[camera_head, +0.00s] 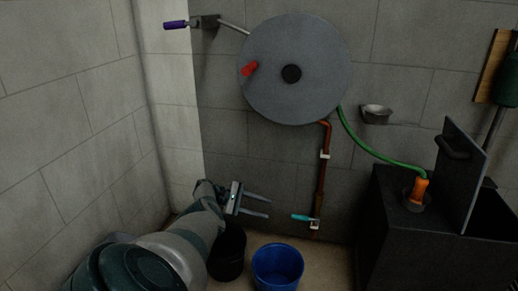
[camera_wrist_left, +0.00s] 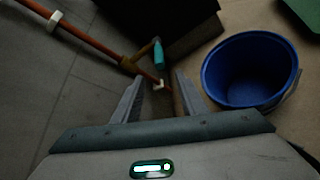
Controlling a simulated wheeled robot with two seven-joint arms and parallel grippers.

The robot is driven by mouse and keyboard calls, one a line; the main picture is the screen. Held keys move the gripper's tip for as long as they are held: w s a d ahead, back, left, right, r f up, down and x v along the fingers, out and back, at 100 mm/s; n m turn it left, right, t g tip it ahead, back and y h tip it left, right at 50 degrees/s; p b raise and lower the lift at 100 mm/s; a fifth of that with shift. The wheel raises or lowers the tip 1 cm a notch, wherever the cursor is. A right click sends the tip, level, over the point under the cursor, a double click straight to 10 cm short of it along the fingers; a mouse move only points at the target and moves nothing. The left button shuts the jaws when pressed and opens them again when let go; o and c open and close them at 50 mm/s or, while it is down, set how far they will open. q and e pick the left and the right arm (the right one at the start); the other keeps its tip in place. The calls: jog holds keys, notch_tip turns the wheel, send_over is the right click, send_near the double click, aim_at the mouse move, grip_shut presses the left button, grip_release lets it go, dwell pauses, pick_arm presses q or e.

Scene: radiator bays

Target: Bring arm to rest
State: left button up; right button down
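My left arm (camera_head: 175,250) comes in from the lower left of the head view. Its gripper (camera_head: 268,207) is open, with two grey fingers apart and nothing between them. In the left wrist view the open fingers (camera_wrist_left: 156,88) point toward a pipe with a teal-handled valve (camera_wrist_left: 158,55). In the head view this valve (camera_head: 302,217) sits to the right of the fingertips, with a visible gap. My right gripper shows in neither view.
A blue bucket (camera_head: 278,268) and a black bucket (camera_head: 229,254) stand on the floor below the gripper. A purple-handled lever (camera_head: 176,25) is upper left. A dark box (camera_head: 388,225) stands right.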

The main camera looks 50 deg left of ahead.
pick_arm(q)
jog(key=shift+s+a+r, duration=0.25)
jog(key=shift+s, duration=0.2)
dwell(0.4)
